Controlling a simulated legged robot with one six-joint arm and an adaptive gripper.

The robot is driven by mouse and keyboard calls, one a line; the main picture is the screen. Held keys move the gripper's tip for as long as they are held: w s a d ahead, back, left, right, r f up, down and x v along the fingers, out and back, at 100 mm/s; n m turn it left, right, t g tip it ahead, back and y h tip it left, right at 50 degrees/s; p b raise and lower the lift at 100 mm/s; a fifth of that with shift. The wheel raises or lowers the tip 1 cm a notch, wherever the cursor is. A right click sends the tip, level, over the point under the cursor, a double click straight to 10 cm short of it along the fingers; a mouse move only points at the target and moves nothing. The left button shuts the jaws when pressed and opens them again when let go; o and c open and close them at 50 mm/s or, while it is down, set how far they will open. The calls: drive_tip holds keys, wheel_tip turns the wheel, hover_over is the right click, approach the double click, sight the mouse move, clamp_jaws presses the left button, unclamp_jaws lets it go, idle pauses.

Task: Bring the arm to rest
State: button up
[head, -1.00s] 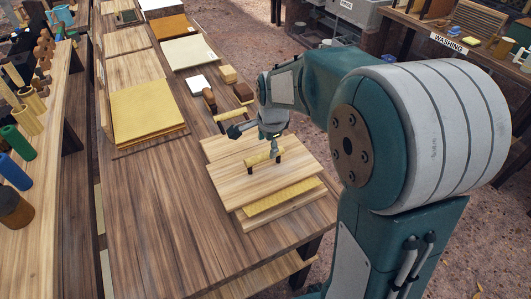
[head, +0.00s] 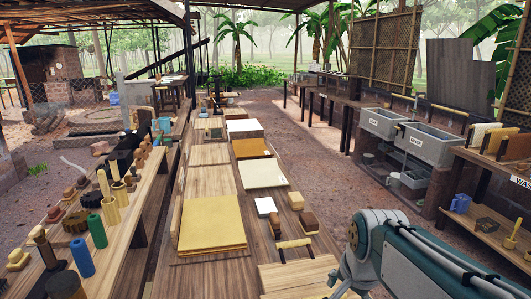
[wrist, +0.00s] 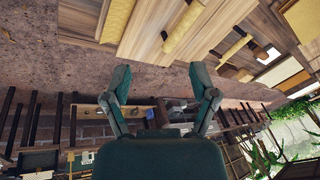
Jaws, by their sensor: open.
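My arm (head: 425,262) shows at the lower right of the head view, drawn in beside the front end of the long wooden table. My gripper (wrist: 161,85) shows in the wrist view with its two fingers wide apart. Nothing is between the fingers. It is clear of the table and touches nothing I can see. In the head view the fingers are hidden or cut off by the bottom edge.
The long wooden table (head: 208,213) carries a yellow sheet stack (head: 212,222), a white block (head: 266,206) and a handled wooden board (head: 290,281). A bench of rollers (head: 110,207) stands left. Grey sinks (head: 428,145) stand right. Open dirt floor (head: 330,160) lies between.

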drive_tip(key=s+n+t, duration=0.2)
drive_tip(key=s+n, duration=0.7)
drive_tip(key=s, duration=0.3)
drive_tip(key=shift+a+f, duration=0.15)
idle(1.4)
